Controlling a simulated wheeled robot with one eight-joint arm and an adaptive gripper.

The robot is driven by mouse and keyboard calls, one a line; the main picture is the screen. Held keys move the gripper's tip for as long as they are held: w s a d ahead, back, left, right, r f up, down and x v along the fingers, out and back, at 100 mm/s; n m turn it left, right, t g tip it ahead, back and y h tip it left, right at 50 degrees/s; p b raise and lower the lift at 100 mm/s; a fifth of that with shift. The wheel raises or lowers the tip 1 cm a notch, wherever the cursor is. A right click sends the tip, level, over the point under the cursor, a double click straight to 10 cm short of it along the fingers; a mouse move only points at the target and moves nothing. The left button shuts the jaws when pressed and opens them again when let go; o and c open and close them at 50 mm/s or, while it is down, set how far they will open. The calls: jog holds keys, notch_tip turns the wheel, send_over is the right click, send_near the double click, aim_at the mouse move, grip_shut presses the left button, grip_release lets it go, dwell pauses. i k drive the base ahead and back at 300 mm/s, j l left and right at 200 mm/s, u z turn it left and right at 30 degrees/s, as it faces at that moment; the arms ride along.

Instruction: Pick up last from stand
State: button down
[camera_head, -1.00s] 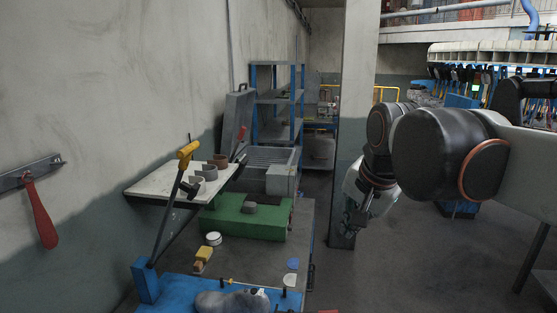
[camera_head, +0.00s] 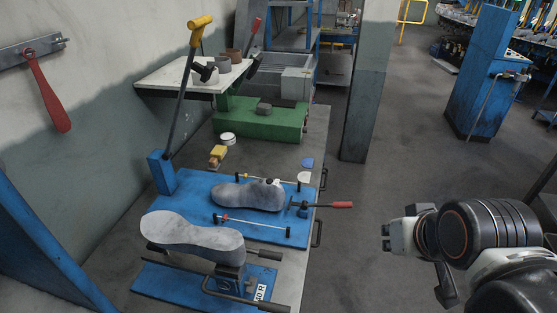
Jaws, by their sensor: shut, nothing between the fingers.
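A grey sole-shaped last (camera_head: 192,234) sits raised on a blue stand (camera_head: 229,278) with a white label, at the lower left. Another grey foot-shaped piece (camera_head: 238,196) lies on a blue plate (camera_head: 190,184) just behind it. My gripper (camera_head: 387,238) is shut and empty, at the right, over the floor side of the bench. It is well apart from both grey pieces and points left.
A thin rod with a red handle (camera_head: 341,205) sticks out past the bench's right edge. A tall yellow-topped lever (camera_head: 201,22) rises behind the blue plate. A green box (camera_head: 262,121) stands farther back. A blue post (camera_head: 482,85) stands at the right; open floor lies between.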

aim_at(268, 194)
jog(key=i+l+u, duration=0.1)
jog(key=l+u, duration=0.3)
jog(key=l, duration=0.35)
jog(key=l+u, duration=0.4)
jog(key=l, duration=0.4)
jog(key=i+l+u, duration=0.25)
jog(key=u, duration=0.25)
jog(key=i+l+u, duration=0.5)
jog(key=i+j+u, duration=0.1)
jog(key=i, duration=0.1)
